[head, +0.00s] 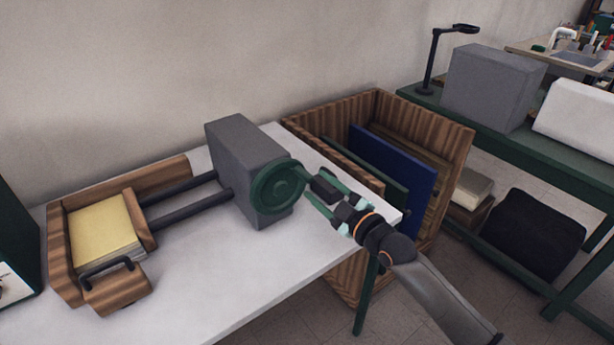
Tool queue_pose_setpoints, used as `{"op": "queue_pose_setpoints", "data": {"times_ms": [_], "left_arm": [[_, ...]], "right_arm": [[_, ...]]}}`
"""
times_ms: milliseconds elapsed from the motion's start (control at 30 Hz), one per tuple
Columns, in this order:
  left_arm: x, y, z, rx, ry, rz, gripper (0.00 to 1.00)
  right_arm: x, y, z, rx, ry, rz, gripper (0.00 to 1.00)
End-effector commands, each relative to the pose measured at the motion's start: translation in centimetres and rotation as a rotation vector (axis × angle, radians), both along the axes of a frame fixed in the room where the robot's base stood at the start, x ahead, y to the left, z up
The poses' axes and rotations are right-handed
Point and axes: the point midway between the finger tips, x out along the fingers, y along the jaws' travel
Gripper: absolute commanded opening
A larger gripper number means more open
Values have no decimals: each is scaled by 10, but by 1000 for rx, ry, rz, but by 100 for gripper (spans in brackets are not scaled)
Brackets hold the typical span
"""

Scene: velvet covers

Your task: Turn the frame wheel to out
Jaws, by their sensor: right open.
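The green frame wheel (277,186) is mounted on the right side of a grey block (243,155) on the white table. My right gripper (312,188) comes in from the lower right, with its fingers pointing at the wheel. It is open, and its fingertips are at or very close to the wheel's right rim; I cannot tell whether they touch it. Two dark rods (185,202) run from the block to a wooden frame (60,262) with a black handle, which holds a yellow-topped stack (101,228). No out marking is readable on the wheel. My left gripper does not show.
The white table (215,280) has clear room in front of the block. A wooden bin (450,150) with upright boards, one blue (392,165), stands just behind my right gripper. A green bench (500,142) with a lamp and boxes is at the right.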

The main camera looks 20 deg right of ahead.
Motion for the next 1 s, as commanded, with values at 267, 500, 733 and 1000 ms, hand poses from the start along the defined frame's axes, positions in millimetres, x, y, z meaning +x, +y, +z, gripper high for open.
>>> {"op": "queue_pose_setpoints", "data": {"times_ms": [267,500,733,1000], "left_arm": [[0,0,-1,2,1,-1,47],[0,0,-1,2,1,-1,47],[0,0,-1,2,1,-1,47],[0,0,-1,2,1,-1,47]], "right_arm": [[38,14,0,0,-1,-1,56],[48,18,0,0,-1,0,56],[48,18,0,0,0,0,56],[48,17,0,0,0,0,27]]}}
